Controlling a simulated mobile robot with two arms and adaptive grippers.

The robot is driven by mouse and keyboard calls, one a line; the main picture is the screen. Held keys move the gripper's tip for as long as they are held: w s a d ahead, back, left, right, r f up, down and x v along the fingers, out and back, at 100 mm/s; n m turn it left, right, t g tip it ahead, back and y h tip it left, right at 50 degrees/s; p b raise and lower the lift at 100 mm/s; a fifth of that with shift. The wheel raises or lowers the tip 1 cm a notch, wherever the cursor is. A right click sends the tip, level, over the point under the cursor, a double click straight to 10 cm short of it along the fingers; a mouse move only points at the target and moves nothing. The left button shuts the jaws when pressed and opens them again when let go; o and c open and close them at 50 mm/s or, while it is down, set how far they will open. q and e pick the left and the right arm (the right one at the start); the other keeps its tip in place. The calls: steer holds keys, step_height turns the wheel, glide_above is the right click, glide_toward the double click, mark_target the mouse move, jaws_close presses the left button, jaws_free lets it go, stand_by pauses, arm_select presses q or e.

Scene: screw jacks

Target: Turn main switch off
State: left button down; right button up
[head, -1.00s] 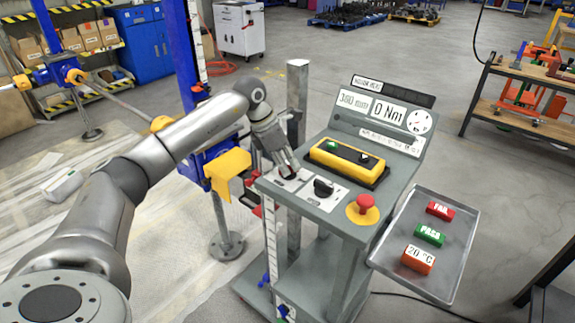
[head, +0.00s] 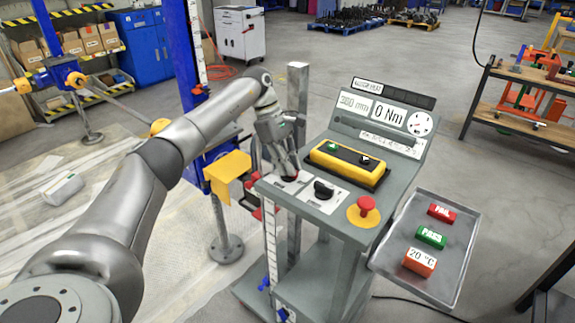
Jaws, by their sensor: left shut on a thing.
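The grey control console (head: 345,222) stands in the middle of the head view. I cannot read the plate labels, so which knob is the main switch is unclear. My right gripper is not in view.
A red mushroom button (head: 367,204) on a yellow base and a yellow push-button box (head: 348,160) sit close by on the console. A metal tray (head: 456,205) with several labelled blocks is at the right. A blue screw jack with a yellow bracket (head: 228,172) stands just left.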

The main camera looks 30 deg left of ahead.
arm_select(q)
steer(key=shift+m, duration=0.7)
steer(key=c, duration=1.5)
jaws_free()
steer(key=v, duration=1.2)
steer(key=shift+w, duration=0.25)
